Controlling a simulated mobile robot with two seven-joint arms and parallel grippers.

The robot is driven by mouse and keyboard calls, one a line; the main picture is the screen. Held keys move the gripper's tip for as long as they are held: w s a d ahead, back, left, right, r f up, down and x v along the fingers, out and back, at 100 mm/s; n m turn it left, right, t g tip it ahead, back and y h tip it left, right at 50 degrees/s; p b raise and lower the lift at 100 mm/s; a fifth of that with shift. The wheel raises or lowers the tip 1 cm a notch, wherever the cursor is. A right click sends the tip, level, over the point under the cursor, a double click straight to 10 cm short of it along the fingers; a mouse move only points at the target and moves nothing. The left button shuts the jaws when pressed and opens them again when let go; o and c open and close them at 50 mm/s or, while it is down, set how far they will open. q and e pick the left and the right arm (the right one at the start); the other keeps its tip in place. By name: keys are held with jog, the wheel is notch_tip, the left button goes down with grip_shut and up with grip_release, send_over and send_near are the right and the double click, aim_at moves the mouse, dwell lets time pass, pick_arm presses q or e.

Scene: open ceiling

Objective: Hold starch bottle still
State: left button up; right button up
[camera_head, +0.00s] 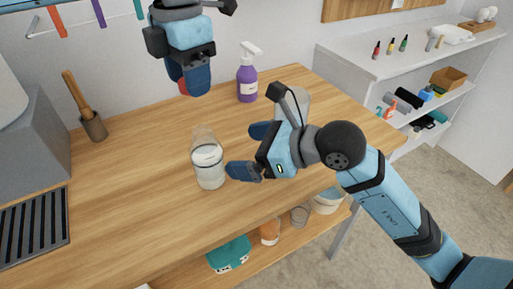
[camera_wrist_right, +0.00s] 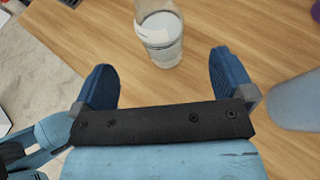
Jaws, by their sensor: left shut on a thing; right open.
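A clear bottle with whitish contents, which I take as the starch bottle (camera_head: 208,168), stands upright on the wooden table. It shows at the top of the right wrist view (camera_wrist_right: 160,30), just ahead of the fingertips and roughly centred between them. My right gripper (camera_head: 246,151) is open and empty, to the right of the bottle and apart from it. Its blue fingers show in the right wrist view (camera_wrist_right: 163,75). My left gripper (camera_head: 195,82) is above the table's back edge, shut on a small red thing (camera_head: 183,88) that its fingers mostly hide.
A purple pump bottle (camera_head: 247,85) stands at the back. A pale container (camera_head: 294,103) stands behind my right gripper, partly hidden. A mortar with a wooden pestle (camera_head: 92,124) is at the left, near a black grate (camera_head: 34,232). The table's front left (camera_head: 130,215) is clear.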

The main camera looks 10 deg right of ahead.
aim_at(206, 152)
jog(key=x, duration=1)
jog(key=shift+w+a, duration=0.1)
jog(key=shift+a, duration=0.1)
jog(key=shift+c, duration=0.5)
jog(key=c, duration=1.1)
pick_arm(q)
notch_tip(206, 152, down, 4)
jog(key=m, duration=0.2)
jog(key=shift+w+f+m, duration=0.1)
jog(key=shift+m, duration=0.2)
jog(key=shift+f, duration=1.95)
